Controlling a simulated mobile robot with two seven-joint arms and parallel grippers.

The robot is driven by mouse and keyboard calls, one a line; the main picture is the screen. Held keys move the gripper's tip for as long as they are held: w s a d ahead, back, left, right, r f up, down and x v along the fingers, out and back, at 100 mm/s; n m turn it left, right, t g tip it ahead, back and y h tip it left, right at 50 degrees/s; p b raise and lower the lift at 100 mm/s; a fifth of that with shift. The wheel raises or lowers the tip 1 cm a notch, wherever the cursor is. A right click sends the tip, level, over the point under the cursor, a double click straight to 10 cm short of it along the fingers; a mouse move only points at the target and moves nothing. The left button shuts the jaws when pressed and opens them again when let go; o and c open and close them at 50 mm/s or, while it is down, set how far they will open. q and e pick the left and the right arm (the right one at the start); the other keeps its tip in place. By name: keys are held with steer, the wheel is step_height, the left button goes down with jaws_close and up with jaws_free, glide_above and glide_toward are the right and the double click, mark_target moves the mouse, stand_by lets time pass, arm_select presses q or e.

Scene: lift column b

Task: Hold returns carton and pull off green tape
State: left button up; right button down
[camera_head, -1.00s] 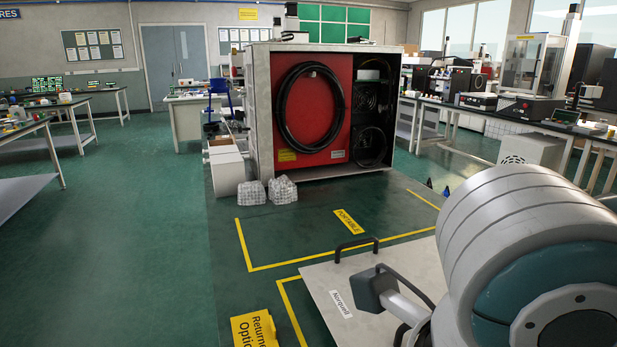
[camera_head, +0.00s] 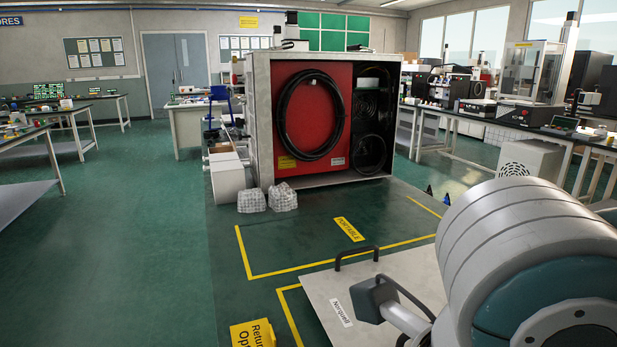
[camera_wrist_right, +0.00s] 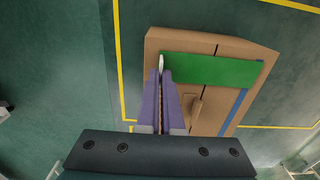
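The brown returns carton (camera_wrist_right: 205,47) lies below my right gripper in the right wrist view. A wide green tape (camera_wrist_right: 210,69) runs flat across it, over the dark seam. A small white tab (camera_wrist_right: 162,61) stands at the tape's left end. The purple fingers of my right gripper (camera_wrist_right: 162,73) are close together, with the tab between their tips; they look shut on it. The carton is not seen in the head view. My left gripper is in neither current view.
A blue strip (camera_wrist_right: 233,110) and a tan handle-like piece (camera_wrist_right: 196,108) are on the carton. Yellow lines (camera_wrist_right: 120,60) mark the green floor. In the head view, a grey panel with a black handle (camera_head: 357,253) and a yellow sign (camera_head: 252,335) are in front; a large cabinet (camera_head: 262,130) stands behind.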

stand_by(0.4)
steer(key=c, duration=1)
jaws_free()
steer(key=shift+r, duration=0.1)
